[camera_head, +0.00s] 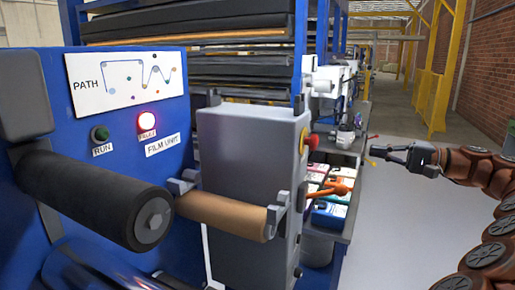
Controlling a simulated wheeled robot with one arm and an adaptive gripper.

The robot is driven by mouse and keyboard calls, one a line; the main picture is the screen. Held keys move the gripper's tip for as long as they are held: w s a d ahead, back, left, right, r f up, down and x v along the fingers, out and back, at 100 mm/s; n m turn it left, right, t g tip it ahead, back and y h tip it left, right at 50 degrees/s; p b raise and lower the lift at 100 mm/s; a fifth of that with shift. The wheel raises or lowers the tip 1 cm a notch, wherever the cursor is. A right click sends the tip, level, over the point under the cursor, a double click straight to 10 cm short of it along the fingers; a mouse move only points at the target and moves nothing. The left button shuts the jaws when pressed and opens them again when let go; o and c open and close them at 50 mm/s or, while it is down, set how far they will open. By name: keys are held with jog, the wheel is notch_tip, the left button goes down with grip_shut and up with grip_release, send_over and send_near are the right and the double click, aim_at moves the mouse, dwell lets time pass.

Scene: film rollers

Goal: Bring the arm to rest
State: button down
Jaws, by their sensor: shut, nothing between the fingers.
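My gripper (388,155) is at the right of the head view, at the end of my reddish-brown arm (478,165). Its dark fingers point left and are shut, with nothing between them. It is held in the air, to the right of the film unit's grey box (250,150) and clear of it in the picture. The arm curves up from the lower right corner.
The blue film unit panel (90,125) has a lit red FAULT lamp (147,121), a black roller (95,195) and a brown roller (222,213). Grey floor (385,235) lies open at right.

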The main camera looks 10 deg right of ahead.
jog(key=s+a+n+g+p, duration=0.1)
jog(key=a+n+g, duration=0.15)
jog(key=a, duration=0.85)
jog(key=s+a+n+g, duration=0.1)
jog(key=a+g, duration=0.3)
jog(key=a, duration=0.7)
jog(key=s+a+f+n+g+h+p, duration=0.1)
jog(key=s+a+f+g+h, duration=0.15)
jog(key=s+a, duration=0.3)
jog(key=s+a+f+n+g+h, duration=0.1)
jog(key=s+a+f, duration=0.3)
jog(key=a, duration=0.2)
jog(key=s+a+f+n+g+h, duration=0.1)
jog(key=s+a+f+g+h, duration=0.15)
jog(key=s+f+h, duration=0.5)
jog(key=s+d+f+h, duration=0.1)
jog(key=s+d+f, duration=0.2)
jog(key=s, duration=0.2)
jog(key=s+d+f+n+h+p, duration=0.1)
jog(key=s+d+f, duration=0.1)
jog(key=s, duration=0.4)
jog(key=s+d+f+h+p, duration=0.1)
jog(key=s+d+f, duration=0.2)
jog(key=s+f, duration=0.1)
jog(key=shift+s+d, duration=0.35)
jog(key=shift+s, duration=0.45)
jog(key=shift+f, duration=0.1)
